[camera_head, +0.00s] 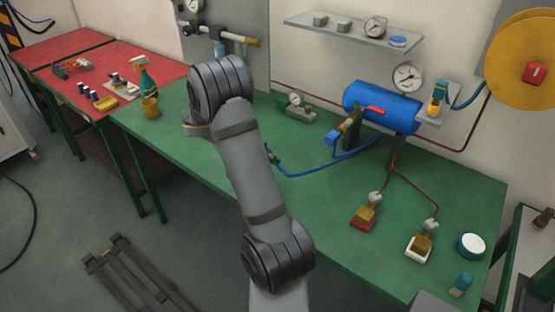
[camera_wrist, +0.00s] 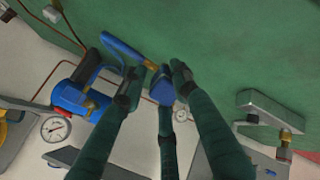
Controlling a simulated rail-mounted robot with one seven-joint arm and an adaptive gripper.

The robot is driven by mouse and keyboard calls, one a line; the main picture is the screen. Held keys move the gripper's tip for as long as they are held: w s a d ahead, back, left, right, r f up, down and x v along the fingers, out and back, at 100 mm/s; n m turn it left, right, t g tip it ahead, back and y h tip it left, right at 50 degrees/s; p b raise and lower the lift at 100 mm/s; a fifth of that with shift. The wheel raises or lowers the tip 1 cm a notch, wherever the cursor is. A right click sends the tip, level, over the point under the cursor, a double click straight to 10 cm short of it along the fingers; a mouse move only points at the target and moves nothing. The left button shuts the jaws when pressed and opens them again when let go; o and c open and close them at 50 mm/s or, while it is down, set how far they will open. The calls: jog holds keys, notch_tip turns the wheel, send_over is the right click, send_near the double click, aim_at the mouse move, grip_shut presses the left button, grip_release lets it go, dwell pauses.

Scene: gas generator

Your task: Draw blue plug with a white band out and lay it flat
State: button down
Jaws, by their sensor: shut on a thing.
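My gripper (camera_wrist: 157,82) has dark green fingers closed around a blue plug (camera_wrist: 162,89) with a brass-coloured part at its end. I cannot make out a white band on the plug. In the head view my gripper (camera_head: 272,153) is mostly hidden behind my arm, above the green bench. The blue hose (camera_head: 312,172) runs from below the tank towards it there. I cannot tell whether the plug touches the bench.
A blue tank (camera_head: 382,107) with a red lever and a gauge stands to the right. A small gauge block (camera_head: 295,108) stands behind my gripper. Brass-topped burners (camera_head: 365,212) stand at the front right. The green bench (camera_head: 320,215) is clear at the middle front.

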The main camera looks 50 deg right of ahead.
jog(key=d, duration=0.1)
jog(key=s+d, duration=0.1)
jog(key=d+f, duration=0.1)
jog(key=shift+s+d, duration=0.2)
jog(key=shift+d, duration=0.1)
jog(key=shift+f+b, duration=0.1)
jog(key=shift+b, duration=0.6)
notch_tip(320, 180, down, 9)
jog(key=b, duration=1.1)
jog(key=shift+s+f, duration=0.1)
jog(key=c, duration=1.3)
grip_release()
jog(key=shift+o, duration=0.2)
